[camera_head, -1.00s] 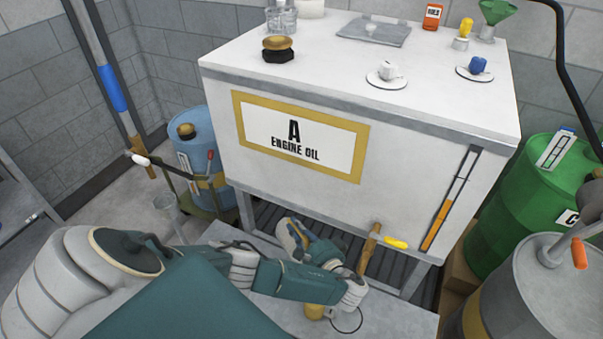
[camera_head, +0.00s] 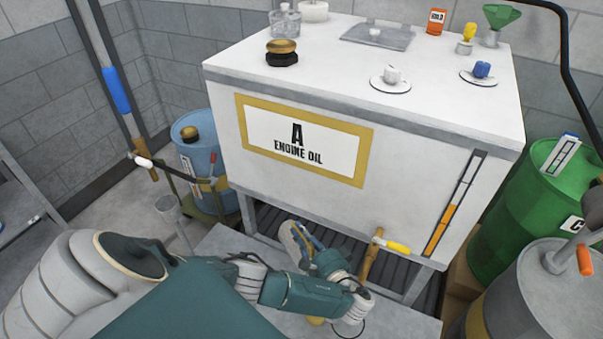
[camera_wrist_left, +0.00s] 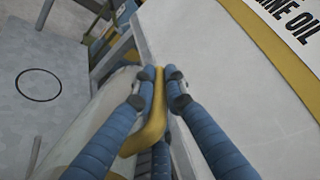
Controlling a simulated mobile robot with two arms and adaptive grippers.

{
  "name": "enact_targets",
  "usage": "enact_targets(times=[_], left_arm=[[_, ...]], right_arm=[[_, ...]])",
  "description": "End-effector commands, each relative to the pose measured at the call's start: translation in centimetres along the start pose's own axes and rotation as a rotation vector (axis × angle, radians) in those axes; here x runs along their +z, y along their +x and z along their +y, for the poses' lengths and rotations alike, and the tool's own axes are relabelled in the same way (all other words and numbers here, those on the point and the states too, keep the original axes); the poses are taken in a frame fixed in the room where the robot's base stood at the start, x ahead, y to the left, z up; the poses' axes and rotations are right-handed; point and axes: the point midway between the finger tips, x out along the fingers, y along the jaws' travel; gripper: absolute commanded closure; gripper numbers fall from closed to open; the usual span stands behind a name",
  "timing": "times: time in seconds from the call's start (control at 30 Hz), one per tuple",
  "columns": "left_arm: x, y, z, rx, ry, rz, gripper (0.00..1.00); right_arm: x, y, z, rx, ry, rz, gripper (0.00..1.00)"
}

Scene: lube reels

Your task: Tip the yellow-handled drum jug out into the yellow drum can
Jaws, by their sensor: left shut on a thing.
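My left gripper (camera_wrist_left: 158,75) is shut on the yellow handle (camera_wrist_left: 152,125) of the drum jug. The jug's pale body (camera_wrist_left: 100,112) shows partly beside the handle in the left wrist view. In the head view the pale jug (camera_head: 290,238) is by the blue fingers (camera_head: 312,238), in front of the tank's lower edge. A yellow thing (camera_head: 315,321), possibly the yellow drum can, is mostly hidden behind my left arm. I cannot tell the jug's tilt or its contents. My right gripper is not in view.
The white engine oil tank (camera_head: 300,150) stands just behind the gripper. Its tap with a yellow lever (camera_head: 398,248) juts out to the right. A grey bench (camera_head: 400,322) lies below. A blue drum (camera_head: 197,160) and a green drum (camera_head: 510,225) flank the tank.

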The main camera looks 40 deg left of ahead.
Motion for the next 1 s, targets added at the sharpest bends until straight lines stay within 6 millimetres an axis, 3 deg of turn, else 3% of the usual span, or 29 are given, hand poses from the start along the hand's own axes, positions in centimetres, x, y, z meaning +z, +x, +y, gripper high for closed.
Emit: enact_targets(times=[1.0], left_arm=[[0.11,-0.75,-0.49,-0.052,0.000,-0.011,1.00]], right_arm=[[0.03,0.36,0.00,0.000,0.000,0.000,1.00]])
